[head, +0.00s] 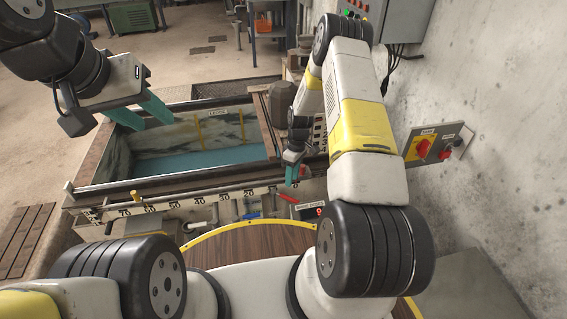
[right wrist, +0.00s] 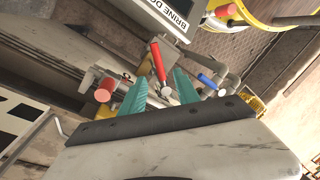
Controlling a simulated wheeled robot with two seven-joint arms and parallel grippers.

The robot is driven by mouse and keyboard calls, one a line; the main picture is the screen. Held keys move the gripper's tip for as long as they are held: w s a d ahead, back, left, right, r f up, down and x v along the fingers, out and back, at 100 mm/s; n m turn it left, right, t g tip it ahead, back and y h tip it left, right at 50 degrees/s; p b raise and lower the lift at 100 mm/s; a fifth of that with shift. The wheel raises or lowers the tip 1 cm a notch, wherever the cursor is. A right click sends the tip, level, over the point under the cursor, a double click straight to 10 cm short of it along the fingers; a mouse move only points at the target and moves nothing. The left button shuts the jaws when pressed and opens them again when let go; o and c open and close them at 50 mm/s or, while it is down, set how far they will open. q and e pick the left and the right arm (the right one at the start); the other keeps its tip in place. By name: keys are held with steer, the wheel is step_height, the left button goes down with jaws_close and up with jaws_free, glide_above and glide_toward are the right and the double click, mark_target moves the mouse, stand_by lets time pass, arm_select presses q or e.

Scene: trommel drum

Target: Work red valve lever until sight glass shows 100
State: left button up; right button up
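The red valve lever (right wrist: 158,62) shows in the right wrist view, its grey end low between my fingers. In the head view a small red handle (head: 288,198) shows just below my right gripper (head: 292,172). My right gripper (right wrist: 158,92) is open, its teal fingers either side of the lever in the picture; I see no contact. My left gripper (head: 142,112) is open and empty above the tank's left part. A numbered scale (head: 150,207) runs along the tank's front rail. I cannot make out a sight glass reading.
The tank (head: 205,136) holds blue-green liquid. A blue lever (right wrist: 207,81) and a red knob (right wrist: 105,89) flank the red lever closely. A box labelled in part "BRINE DO" (right wrist: 165,10) is behind it. A wall panel with red switches (head: 432,145) is at right.

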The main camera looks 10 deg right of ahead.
steer(key=f, duration=0.6)
steer(key=s+f, duration=0.1)
steer(key=f, duration=0.2)
steer(key=shift+a+f, duration=0.1)
steer(key=shift+a, duration=0.3)
jaws_close()
stand_by(1.0)
